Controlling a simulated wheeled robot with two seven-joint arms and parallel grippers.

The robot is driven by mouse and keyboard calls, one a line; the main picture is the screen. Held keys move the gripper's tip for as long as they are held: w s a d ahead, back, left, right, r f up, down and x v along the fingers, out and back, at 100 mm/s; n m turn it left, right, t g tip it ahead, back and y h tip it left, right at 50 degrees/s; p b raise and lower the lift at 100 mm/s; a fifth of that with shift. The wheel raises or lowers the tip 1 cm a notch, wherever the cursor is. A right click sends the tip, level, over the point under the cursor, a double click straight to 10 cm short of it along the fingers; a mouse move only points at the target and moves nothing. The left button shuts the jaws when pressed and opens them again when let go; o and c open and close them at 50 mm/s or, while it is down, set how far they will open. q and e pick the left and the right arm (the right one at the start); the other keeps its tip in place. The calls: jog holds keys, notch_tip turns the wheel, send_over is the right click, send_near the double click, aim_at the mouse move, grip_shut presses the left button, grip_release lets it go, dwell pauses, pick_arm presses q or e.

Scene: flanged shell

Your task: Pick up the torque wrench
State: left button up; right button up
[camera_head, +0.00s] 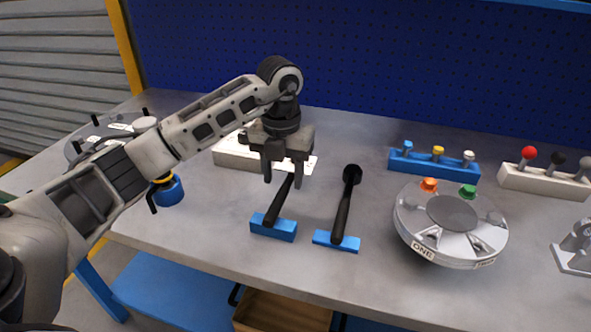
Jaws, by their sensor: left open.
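Two black long-handled tools lean in blue holders at the middle of the bench; I cannot tell for sure which is the torque wrench. The left tool (279,206) stands tilted in its blue holder (273,227), its upper end hidden behind my gripper. The right tool (343,211) has a round black head and rests in a second blue holder (337,241). My left gripper (284,181) points down with its fingers apart, at the upper end of the left tool. I cannot tell whether it touches. My right gripper is not in view.
A round flanged shell (450,225) marked ONE stands to the right. A blue rack (433,167) and a white rack (545,181) hold colored knobs behind. A white block (240,155) lies behind my left gripper. A blue pegboard (400,70) closes off the back.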

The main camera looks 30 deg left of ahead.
aim_at(282, 190)
pick_arm(q)
jog(key=f, duration=0.5)
jog(key=shift+w+a+f+p, duration=0.15)
jog(key=shift+a+f+p, duration=0.05)
jog(key=shift+f+p, duration=0.15)
grip_shut()
jog(key=shift+r, duration=0.1)
